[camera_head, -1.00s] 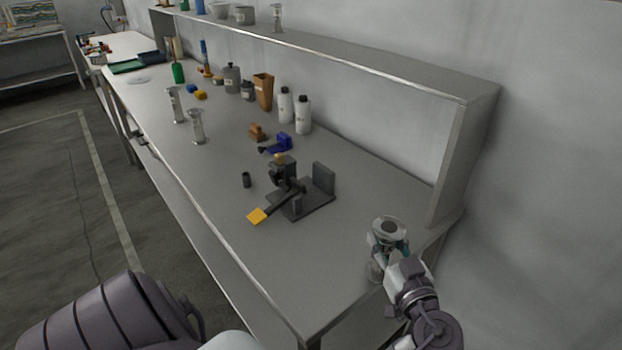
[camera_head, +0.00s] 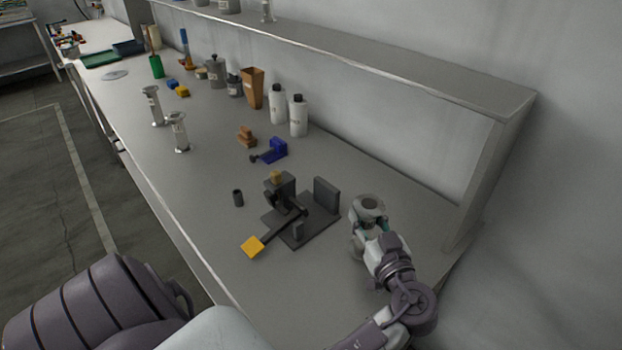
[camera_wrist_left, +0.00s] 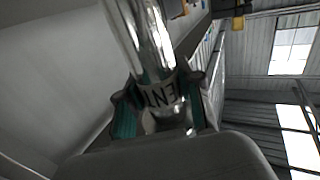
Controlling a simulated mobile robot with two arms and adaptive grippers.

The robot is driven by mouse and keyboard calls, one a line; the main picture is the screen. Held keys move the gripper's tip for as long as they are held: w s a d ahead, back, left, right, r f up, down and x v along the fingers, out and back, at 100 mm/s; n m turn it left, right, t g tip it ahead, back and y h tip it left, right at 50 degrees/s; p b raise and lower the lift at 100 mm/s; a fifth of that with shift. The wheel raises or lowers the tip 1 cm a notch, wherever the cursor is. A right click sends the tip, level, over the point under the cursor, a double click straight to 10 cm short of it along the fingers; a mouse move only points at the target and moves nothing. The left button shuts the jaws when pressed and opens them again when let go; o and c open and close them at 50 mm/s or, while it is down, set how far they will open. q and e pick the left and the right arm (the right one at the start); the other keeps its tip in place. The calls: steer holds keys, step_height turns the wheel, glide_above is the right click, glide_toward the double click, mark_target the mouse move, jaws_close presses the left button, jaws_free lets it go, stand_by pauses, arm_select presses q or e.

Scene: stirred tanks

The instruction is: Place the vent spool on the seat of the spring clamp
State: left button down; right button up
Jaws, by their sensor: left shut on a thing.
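The vent spool (camera_head: 368,203) is a shiny metal pipe piece with a round flange on top. My left gripper (camera_head: 367,228) is shut on it and holds it roughly upright, to the right of the spring clamp. In the left wrist view the spool (camera_wrist_left: 150,38) stands between teal finger pads, with the letters "ENT" showing on its label. The spring clamp (camera_head: 303,227) is dark, with a flat base, an upright plate, a jaw block and a lever ending in a yellow pad (camera_head: 252,247). Its seat is hard to make out. My right gripper is not in view.
A small dark cylinder (camera_head: 238,198) stands left of the clamp. A blue vise-like part (camera_head: 272,151) and a brown block (camera_head: 246,137) lie behind it. Two similar metal spools, white bottles (camera_head: 299,116) and several containers stand farther back. A shelf (camera_head: 490,95) runs along the wall.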

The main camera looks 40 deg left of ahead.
arm_select(q)
steer(key=a+p, duration=0.2)
steer(key=a, duration=0.3)
steer(key=a+f+p, duration=0.1)
steer(key=a+p, duration=0.2)
steer(key=a, duration=0.2)
steer(key=w+a+p, duration=0.1)
steer(key=a+p, duration=0.1)
steer(key=a, duration=0.4)
steer(key=shift+w+a+f, duration=0.1)
steer(key=shift+f, duration=0.25)
steer(key=c, duration=0.7)
jaws_free()
steer(key=shift+c, duration=0.2)
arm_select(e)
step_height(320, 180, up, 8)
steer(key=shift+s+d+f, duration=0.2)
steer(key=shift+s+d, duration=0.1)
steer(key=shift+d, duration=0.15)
